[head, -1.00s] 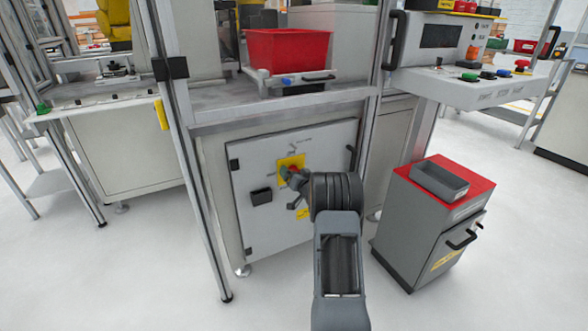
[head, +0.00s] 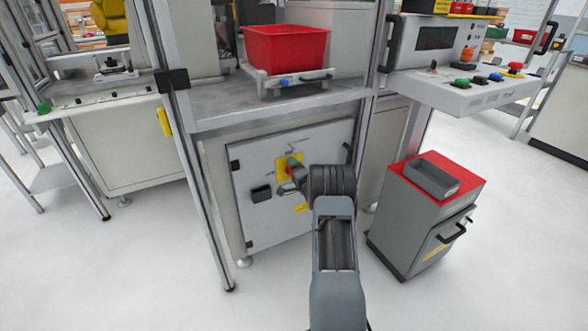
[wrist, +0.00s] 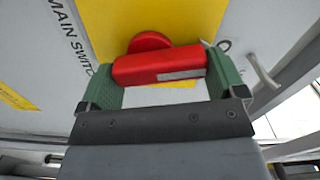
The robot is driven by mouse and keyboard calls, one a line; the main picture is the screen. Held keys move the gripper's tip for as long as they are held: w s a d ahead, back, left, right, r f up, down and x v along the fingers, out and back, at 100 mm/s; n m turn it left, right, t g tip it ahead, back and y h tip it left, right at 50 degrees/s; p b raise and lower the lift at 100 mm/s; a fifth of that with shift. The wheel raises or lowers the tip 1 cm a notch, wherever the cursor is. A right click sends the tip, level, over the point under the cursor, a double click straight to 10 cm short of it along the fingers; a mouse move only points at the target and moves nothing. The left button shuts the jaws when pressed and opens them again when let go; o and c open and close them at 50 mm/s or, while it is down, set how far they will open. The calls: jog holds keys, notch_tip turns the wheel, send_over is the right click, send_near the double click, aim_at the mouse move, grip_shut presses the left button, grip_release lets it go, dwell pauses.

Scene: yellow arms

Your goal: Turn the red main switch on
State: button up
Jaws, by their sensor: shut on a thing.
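The red main switch (wrist: 160,66) fills the middle of the wrist view, a red bar handle with a round red hub behind it on a yellow plate (wrist: 190,22). My gripper (wrist: 160,82) has its two green fingers shut on the ends of the red handle. The label "MAIN SWITCH" runs along the left of the plate. In the head view the yellow plate (head: 281,172) is on the grey cabinet door (head: 262,218), and my gripper (head: 291,175) is at it, hiding most of the red handle.
A red bin (head: 287,46) sits on a shelf above the cabinet. A grey drawer cart (head: 415,232) with a red top stands at the right. A metal upright (head: 194,190) stands left of the door. The floor in front is clear.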

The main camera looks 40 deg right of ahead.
jog(key=shift+d+m+p, duration=0.1)
jog(key=shift+m+p, duration=0.3)
jog(key=shift+m, duration=0.8)
jog(key=shift+f+m, duration=0.1)
jog(key=shift+m, duration=0.2)
jog(key=o, duration=0.6)
jog(key=shift+o, duration=0.2)
jog(key=s+a+p, duration=0.1)
jog(key=s+p, duration=0.1)
jog(key=s, duration=1.1)
jog(key=shift+s+a+p, duration=0.35)
jog(key=shift+s+a, duration=0.05)
